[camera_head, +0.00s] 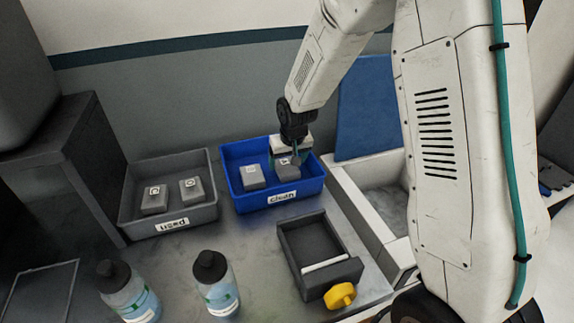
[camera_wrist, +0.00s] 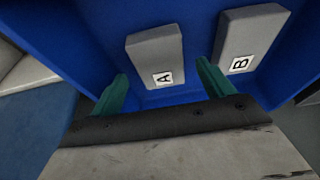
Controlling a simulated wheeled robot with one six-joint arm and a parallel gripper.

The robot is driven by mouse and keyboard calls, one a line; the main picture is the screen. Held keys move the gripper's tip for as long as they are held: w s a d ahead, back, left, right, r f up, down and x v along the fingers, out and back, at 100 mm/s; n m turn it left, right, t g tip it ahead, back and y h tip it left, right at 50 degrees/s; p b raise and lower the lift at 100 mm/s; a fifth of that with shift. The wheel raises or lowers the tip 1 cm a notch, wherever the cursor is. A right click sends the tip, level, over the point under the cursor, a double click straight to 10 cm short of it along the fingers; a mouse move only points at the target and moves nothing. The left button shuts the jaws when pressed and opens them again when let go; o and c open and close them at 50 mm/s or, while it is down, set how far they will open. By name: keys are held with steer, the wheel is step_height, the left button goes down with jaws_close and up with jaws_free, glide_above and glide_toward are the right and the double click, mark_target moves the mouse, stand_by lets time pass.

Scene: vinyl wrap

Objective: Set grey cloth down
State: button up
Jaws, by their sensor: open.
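The grey cloth labelled A (camera_head: 287,171) is a folded block lying in the right half of the blue "clean" bin (camera_head: 283,198). In the wrist view cloth A (camera_wrist: 154,48) lies just past my fingertips, roughly between them. My gripper (camera_head: 292,158) is over that bin, pointing down, with its teal fingers apart. In the wrist view my gripper (camera_wrist: 165,76) is open and nothing is held. A second grey cloth, labelled B (camera_wrist: 248,42), lies beside A with a gap between; it is the left block (camera_head: 253,177) in the head view.
A grey "used" bin (camera_head: 170,228) to the left holds two grey cloths (camera_head: 154,200). Two capped bottles (camera_head: 215,285) stand in front. A dark box with a yellow knob (camera_head: 340,296) sits front right, beside a sink (camera_head: 380,200). Bare counter lies between the bins and bottles.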

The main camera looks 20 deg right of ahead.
steer(key=s+d+r, duration=0.2)
steer(key=s+r, duration=1.5)
steer(key=r, duration=0.3)
steer(key=s+d+r+g, duration=0.1)
steer(key=s+r+g, duration=0.1)
steer(key=s, duration=1.8)
steer(key=shift+r, duration=0.55)
